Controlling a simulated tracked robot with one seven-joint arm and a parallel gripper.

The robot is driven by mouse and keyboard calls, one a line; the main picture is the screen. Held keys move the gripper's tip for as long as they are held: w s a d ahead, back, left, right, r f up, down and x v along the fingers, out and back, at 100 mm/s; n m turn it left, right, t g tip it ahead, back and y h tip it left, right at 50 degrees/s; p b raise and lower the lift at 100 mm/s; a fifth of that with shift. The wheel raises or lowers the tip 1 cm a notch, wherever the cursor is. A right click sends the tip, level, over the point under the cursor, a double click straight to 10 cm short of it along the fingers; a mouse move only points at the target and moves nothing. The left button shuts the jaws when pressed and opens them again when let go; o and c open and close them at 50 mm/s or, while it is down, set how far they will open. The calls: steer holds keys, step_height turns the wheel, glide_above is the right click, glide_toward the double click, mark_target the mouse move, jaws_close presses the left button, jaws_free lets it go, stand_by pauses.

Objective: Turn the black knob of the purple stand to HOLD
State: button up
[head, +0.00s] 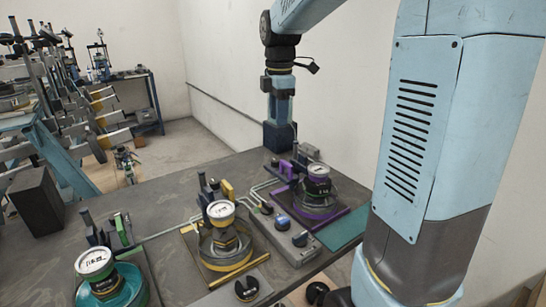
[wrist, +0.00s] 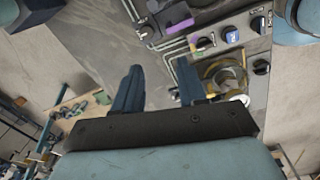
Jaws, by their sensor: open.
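The purple stand (head: 318,212) is at the right back of the table in the head view, with a round white-faced gauge (head: 318,170) on top. A grey panel (head: 292,248) in front of it carries a blue knob (head: 282,222) and a black knob (head: 299,239). I cannot tell which black knob belongs to the purple stand, and no HOLD mark is readable. A purple part (wrist: 180,26) shows in the wrist view, near a row of knobs. My gripper (head: 279,140) is open and empty, behind the purple stand in the picture; its two fingers also show in the wrist view (wrist: 158,80).
A yellow stand (head: 226,262) is in the middle of the table, a teal stand (head: 96,298) at the left front. A black knob (head: 247,289) on a grey plate is at the front. Pipes (head: 172,230) link the stands. A wall is behind.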

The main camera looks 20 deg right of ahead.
mark_target(274, 160)
steer(key=w+f+n, duration=0.1)
steer(key=f, duration=0.4)
steer(key=w+f+n, duration=0.1)
steer(key=f, duration=0.4)
steer(key=w+f+n, duration=0.1)
steer(key=f, duration=0.4)
steer(key=shift+w+f+g, duration=0.25)
steer(key=shift+w+g, duration=0.15)
jaws_close()
